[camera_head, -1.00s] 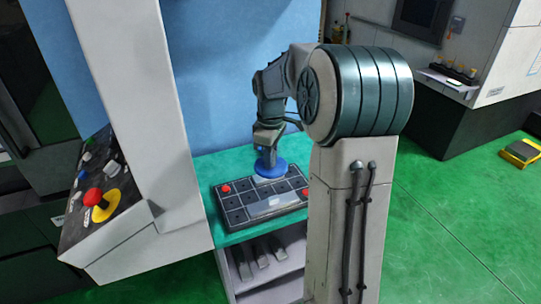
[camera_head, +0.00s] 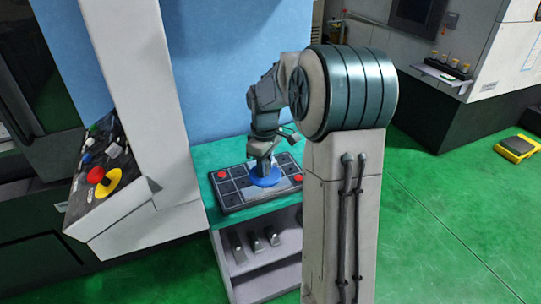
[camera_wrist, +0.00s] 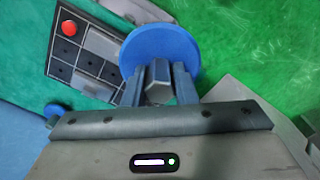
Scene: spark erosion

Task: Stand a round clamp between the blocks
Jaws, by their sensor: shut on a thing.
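My gripper (camera_wrist: 158,84) is shut on the grey faceted stem of the round clamp, which has a wide blue disc (camera_wrist: 160,45) at its far end. In the head view the blue disc (camera_head: 266,178) is low over the black gridded tray (camera_head: 230,198), covering part of its middle. I cannot tell whether it touches the tray. A pale grey flat piece (camera_head: 284,185) shows on the tray beside the disc.
The tray lies on a green-topped shelf unit (camera_head: 228,226) against a blue wall. Several grey pieces (camera_head: 255,242) stand on its lower shelf. A machine panel with a red button (camera_head: 96,174) is at the left. Another blue round part (camera_wrist: 54,110) shows in the wrist view.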

